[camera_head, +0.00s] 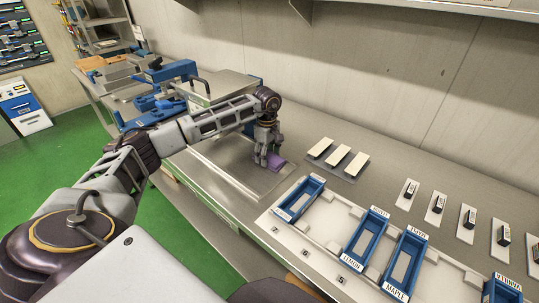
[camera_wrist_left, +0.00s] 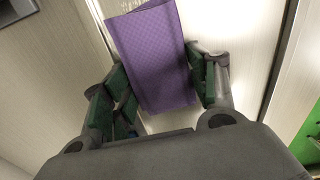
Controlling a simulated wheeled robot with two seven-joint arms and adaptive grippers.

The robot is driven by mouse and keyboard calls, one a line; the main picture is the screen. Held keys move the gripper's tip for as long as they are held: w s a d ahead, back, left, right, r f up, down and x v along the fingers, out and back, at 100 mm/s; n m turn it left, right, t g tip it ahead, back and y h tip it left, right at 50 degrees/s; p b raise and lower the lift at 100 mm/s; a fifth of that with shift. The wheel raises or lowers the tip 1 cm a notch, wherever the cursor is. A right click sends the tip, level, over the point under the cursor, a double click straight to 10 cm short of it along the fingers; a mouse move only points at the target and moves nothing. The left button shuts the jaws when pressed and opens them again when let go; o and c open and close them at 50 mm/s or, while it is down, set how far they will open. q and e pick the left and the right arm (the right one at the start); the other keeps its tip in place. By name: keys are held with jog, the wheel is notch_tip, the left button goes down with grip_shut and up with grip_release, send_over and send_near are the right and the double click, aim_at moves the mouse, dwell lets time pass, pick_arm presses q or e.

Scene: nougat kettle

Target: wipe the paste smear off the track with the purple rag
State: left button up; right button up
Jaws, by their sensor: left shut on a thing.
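The purple rag (camera_head: 277,161) is held in my left gripper (camera_head: 267,155) over a flat metal panel (camera_head: 222,158) on the bench. In the left wrist view, the rag (camera_wrist_left: 154,52) hangs between the green-padded fingers of the left gripper (camera_wrist_left: 160,82), which are shut on it. The rag's lower end is close to the metal surface; I cannot tell if it touches. I cannot make out a paste smear, and the rag and gripper cover part of the panel. I cannot tell for sure which part is the track. My right gripper is not in view.
A pale board (camera_head: 325,252) with blue trays, including one labelled Maple (camera_head: 405,262), lies right of the rag. A plate with several pale bars (camera_head: 337,158) sits behind it. Small dark blocks on white cards (camera_head: 438,204) stand at right. Blue equipment (camera_head: 155,105) stands at left.

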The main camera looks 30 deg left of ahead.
aim_at(279, 164)
pick_arm(q)
jog(key=shift+w+a+r, duration=0.1)
jog(key=shift+a+r, duration=0.15)
jog(key=shift+a, duration=0.4)
jog(key=shift+s+d+f, duration=0.2)
jog(key=shift+d+f, duration=0.05)
jog(key=shift+d, duration=0.15)
jog(key=shift+s+d+f, duration=0.15)
jog(key=shift+d+f, duration=0.05)
jog(key=shift+d, duration=0.2)
jog(key=shift+s+d+f, duration=0.15)
jog(key=shift+d+f, duration=0.05)
jog(key=shift+d, duration=0.65)
jog(key=shift+d+f, duration=0.1)
jog(key=shift+f, duration=0.05)
jog(key=shift+s+d+p, duration=0.15)
jog(key=shift+d+p, duration=0.05)
jog(key=shift+d, duration=0.6)
jog(key=shift+s+d+p, duration=0.1)
jog(key=shift+d+p, duration=0.05)
jog(key=shift+d, duration=0.6)
jog(key=shift+c, duration=0.4)
jog(key=shift+d, duration=0.35)
jog(key=shift+d, duration=0.1)
jog(key=shift+s+d+r, duration=0.1)
jog(key=shift+d+r, duration=0.05)
jog(key=shift+d, duration=0.65)
jog(key=shift+s+d+r, duration=0.1)
jog(key=shift+d, duration=0.7)
